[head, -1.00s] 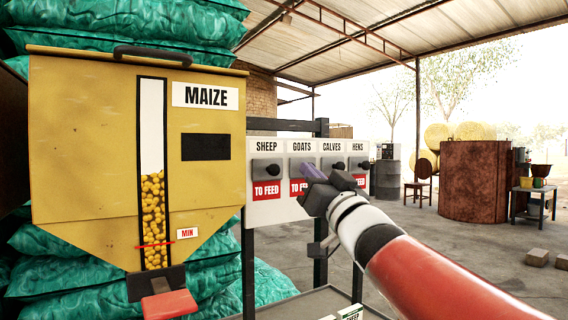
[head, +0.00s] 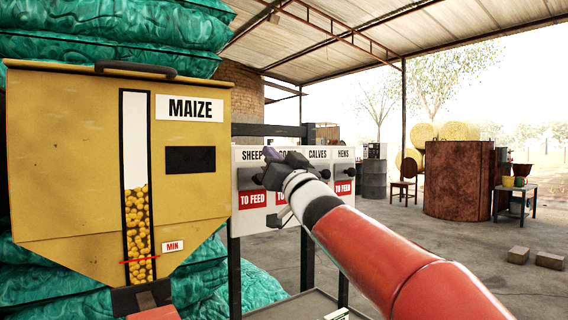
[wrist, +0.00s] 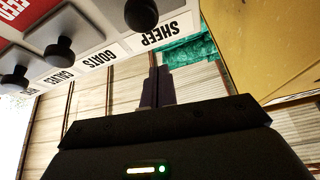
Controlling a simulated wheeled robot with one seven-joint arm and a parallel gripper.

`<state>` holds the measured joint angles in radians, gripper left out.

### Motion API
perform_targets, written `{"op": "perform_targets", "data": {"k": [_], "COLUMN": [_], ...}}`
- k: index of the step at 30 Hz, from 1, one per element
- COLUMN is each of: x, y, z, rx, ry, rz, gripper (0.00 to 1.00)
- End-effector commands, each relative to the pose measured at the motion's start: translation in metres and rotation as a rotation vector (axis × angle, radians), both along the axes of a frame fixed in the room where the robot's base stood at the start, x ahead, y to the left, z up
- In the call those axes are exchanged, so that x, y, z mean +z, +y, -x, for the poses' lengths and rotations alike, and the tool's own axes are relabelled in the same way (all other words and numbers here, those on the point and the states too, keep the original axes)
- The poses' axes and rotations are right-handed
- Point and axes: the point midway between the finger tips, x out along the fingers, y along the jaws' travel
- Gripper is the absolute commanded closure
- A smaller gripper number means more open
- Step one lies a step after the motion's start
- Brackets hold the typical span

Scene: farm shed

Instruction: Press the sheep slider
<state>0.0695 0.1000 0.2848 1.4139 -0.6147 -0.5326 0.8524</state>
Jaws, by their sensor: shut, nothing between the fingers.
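The sheep slider (head: 247,179) is a dark plate with a round knob at the left end of a white panel (head: 237,222), under the SHEEP label (head: 252,154) and above a red TO FEED tag. In the wrist view its dark knob (wrist: 141,14) is at the top edge, beside the upside-down SHEEP label (wrist: 166,30). My gripper (head: 269,154) is shut and empty, just right of the sheep slider in the head view, covering most of the goats slider. In the wrist view the closed fingers (wrist: 157,88) point toward the SHEEP label and look apart from the knob.
The CALVES (head: 317,154) and HENS (head: 343,153) labels are to the right on the panel. A yellow maize hopper (head: 60,150) stands close on the left, with green sacks (head: 120,25) behind it. Open concrete floor (head: 430,240) lies to the right.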

Motion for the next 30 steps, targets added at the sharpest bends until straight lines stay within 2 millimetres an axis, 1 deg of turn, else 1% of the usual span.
{"op": "perform_targets", "data": {"k": [1, 2, 3, 9, 23, 26, 30], "x": [0.002, -0.01, -0.016, -0.034, -0.039, -0.047, -0.069], "y": [0.004, 0.005, 0.006, 0.01, 0.011, 0.011, 0.011], "z": [-0.007, -0.005, -0.005, -0.005, -0.005, -0.005, -0.005], "rx": [0.0, 0.0, 0.001, 0.0, -0.001, -0.001, 0.0], "ry": [0.003, 0.004, 0.003, 0.001, 0.001, 0.001, 0.001], "rz": [-0.001, 0.001, 0.001, 0.002, 0.001, 0.001, 0.002], "gripper": [1.0, 1.0, 1.0, 1.0, 1.0, 1.0, 1.0]}}
